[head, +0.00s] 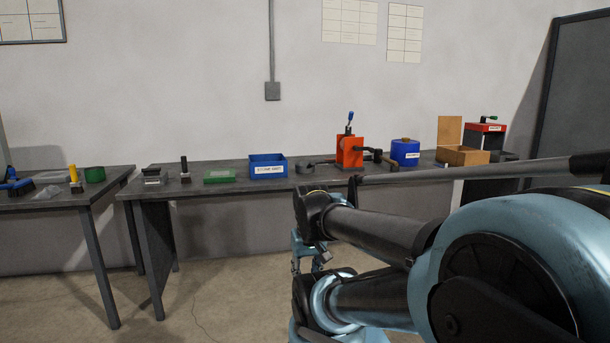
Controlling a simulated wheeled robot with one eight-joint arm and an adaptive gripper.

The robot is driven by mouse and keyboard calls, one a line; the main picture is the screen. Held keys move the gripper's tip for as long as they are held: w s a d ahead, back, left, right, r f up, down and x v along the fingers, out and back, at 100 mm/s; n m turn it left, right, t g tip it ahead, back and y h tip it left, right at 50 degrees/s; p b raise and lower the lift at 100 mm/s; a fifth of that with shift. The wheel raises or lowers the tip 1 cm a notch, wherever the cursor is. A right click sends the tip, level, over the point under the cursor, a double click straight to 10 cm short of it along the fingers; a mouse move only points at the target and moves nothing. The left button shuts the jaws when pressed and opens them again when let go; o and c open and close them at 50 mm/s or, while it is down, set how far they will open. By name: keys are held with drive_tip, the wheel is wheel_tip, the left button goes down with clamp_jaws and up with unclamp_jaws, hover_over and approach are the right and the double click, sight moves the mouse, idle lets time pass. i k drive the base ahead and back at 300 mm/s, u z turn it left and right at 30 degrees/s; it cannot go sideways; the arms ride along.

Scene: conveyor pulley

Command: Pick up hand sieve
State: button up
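A dark, shallow round thing (305,168) lies on the long dark workbench (225,187), just right of the blue open bin. A short bar seems to reach right from it toward the orange device. It looks most like the hand sieve, but it is too small to be sure. My arm fills the lower right of the head view and folds in front of the bench. Small light-blue and dark parts at its far end show below the bench top, partly hidden by my own links. I cannot make out the fingertips, and I see nothing held.
Floor in front is clear.

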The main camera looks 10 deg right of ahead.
sight(302, 168)
drive_tip(key=k, duration=0.95)
drive_tip(key=z, duration=0.75)
drive_tip(key=i, duration=1.8)
drive_tip(key=u, duration=0.2)
